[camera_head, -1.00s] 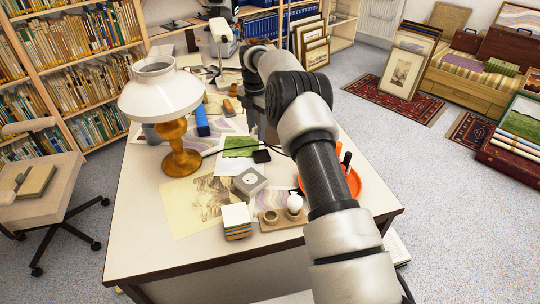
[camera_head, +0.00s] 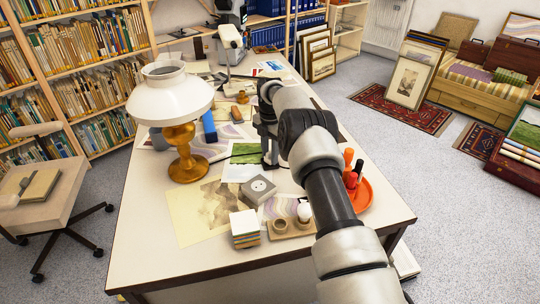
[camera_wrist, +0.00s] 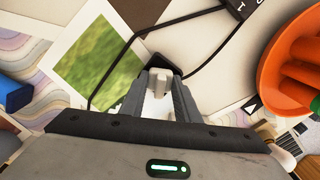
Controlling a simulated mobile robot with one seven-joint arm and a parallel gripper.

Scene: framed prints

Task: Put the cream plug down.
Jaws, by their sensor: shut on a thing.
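My gripper (camera_wrist: 160,100) points down in the wrist view and is shut on the cream plug (camera_wrist: 158,82), a small pale block between the fingers. A small black piece (camera_wrist: 165,62) shows just beyond the fingertips; whether it touches the plug I cannot tell. In the head view my gripper (camera_head: 269,158) is low over the white desk (camera_head: 150,262), beside the green picture (camera_head: 243,153). The plug is hidden there. I cannot tell whether the plug touches the desk.
A grey socket box (camera_head: 258,187) stands nearby. An orange dish (camera_head: 360,192) with upright handles lies to the right. A lamp (camera_head: 183,135) stands left, with a blue object (camera_head: 209,126) beside it. Prints cover much of the desk.

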